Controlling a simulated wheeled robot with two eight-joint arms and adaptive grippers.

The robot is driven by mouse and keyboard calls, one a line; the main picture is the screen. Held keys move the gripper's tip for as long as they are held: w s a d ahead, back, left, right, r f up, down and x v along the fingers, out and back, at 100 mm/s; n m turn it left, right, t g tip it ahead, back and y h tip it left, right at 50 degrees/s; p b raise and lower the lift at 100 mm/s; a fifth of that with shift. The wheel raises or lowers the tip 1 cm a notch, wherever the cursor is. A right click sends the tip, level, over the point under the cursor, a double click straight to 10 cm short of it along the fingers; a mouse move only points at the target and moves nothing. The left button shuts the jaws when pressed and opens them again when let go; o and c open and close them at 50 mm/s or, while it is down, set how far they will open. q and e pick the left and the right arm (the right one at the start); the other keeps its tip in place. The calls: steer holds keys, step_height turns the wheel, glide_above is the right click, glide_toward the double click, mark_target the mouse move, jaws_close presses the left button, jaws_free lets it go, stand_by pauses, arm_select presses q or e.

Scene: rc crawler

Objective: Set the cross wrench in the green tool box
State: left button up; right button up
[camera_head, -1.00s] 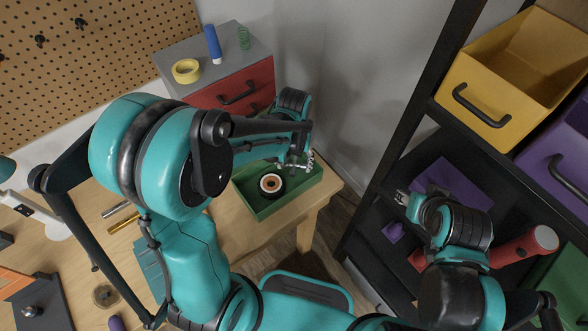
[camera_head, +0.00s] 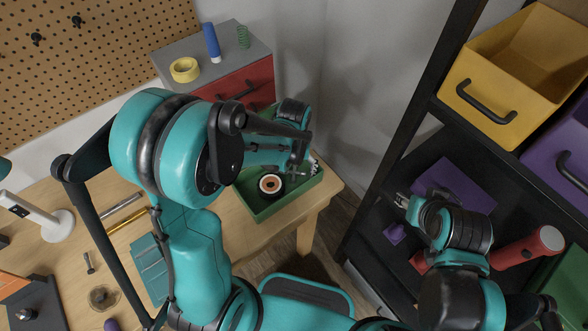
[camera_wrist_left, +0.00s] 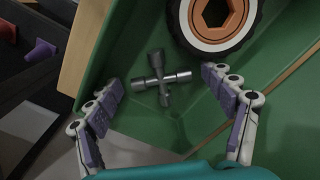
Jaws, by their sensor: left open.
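The green tool box (camera_head: 265,209) is an open tray at the table's right end. The dark grey cross wrench (camera_wrist_left: 157,76) lies inside it on the green floor in the left wrist view, beside a black wheel with an orange hub (camera_wrist_left: 216,14). The wheel also shows in the head view (camera_head: 271,185). My left gripper (camera_head: 303,166) is over the box's right part. In the wrist view its fingers are spread wide on either side of the wrench, apart from it and empty. My right gripper (camera_head: 402,200) is small, by the dark shelf, its jaws unclear.
A red drawer unit (camera_head: 258,82) with yellow tape (camera_head: 185,69) and a blue tube (camera_head: 212,42) stands behind the box. A dark shelf with a yellow bin (camera_head: 490,95) and a red flashlight (camera_head: 525,248) is at right. My left arm covers much of the table.

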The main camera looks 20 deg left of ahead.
mark_target(294, 173)
arm_select(q)
steer(key=shift+r, duration=0.2)
step_height(294, 173, up, 11)
steer(key=p, duration=0.4)
steer(key=s+a+r+m+t, duration=0.1)
steer(key=s+a+r+t, duration=0.3)
steer(key=s+r+t, duration=0.3)
steer(key=shift+s+a+r, duration=0.3)
steer(key=shift+s+a, duration=0.1)
steer(key=shift+s, duration=0.95)
step_height(294, 173, down, 9)
steer(key=b, duration=0.9)
steer(key=shift+r, duration=0.25)
